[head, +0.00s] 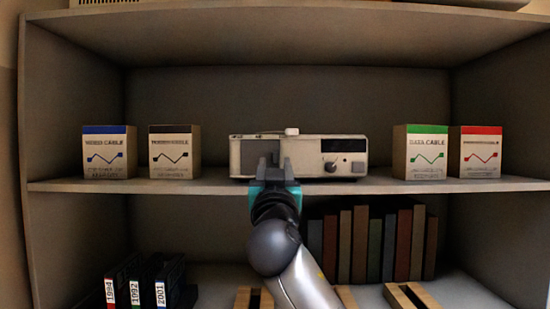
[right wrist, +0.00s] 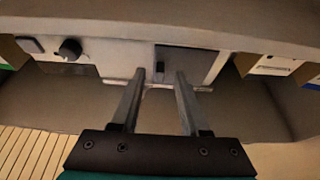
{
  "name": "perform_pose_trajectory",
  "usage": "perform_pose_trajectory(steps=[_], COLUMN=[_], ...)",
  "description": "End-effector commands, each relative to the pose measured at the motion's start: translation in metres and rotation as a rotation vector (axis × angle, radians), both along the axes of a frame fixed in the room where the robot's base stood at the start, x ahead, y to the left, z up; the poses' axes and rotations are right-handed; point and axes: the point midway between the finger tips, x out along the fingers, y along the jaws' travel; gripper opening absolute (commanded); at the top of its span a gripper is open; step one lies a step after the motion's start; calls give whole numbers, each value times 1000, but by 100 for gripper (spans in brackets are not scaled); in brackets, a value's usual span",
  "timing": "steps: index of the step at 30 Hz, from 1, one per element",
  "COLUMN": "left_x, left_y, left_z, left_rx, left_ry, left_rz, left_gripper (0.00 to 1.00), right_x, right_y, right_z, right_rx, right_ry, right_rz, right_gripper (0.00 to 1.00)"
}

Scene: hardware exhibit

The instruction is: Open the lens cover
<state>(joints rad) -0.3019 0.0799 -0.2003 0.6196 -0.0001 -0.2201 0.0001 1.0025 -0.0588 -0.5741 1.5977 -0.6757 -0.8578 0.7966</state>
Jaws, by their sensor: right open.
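A beige box-shaped projector (head: 315,145) stands on the middle shelf, with a dark knob and a dark panel on the right of its front. In the right wrist view, which is turned over, its front carries a grey lens cover (right wrist: 195,62) with a small dark handle (right wrist: 160,58) at one edge. The cover looks closed. My right gripper (head: 269,161) is in front of the projector's left part and hides some of the cover in the head view. In the right wrist view its two fingers (right wrist: 161,75) are apart and empty, pointing at the handle. Contact cannot be told. My left gripper is not in view.
Cable boxes with blue (head: 109,155) and black (head: 175,155) tops stand at the left of the shelf. Boxes with green (head: 420,155) and red (head: 475,155) tops stand at the right. Free shelf lies on both sides of the projector. Books (head: 360,245) and binders stand below.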

Motion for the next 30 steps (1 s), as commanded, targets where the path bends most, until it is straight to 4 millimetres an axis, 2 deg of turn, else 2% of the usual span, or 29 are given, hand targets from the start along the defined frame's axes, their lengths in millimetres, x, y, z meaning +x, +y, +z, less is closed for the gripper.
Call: perform_pose_trajectory(steps=[6, 14, 26, 30], left_x=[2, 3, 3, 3], left_y=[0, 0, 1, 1], left_z=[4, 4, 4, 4], left_rx=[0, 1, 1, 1], left_ry=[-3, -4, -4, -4], left_rz=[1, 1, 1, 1], left_gripper=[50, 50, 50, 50], right_x=[9, 9, 9, 9], right_y=[0, 0, 0, 0], right_z=[4, 4, 4, 4], right_rx=[-1, -1, -1, -1], right_ry=[-1, -1, -1, -1], right_rz=[0, 0, 0, 0], right_gripper=[45, 45, 2, 0])
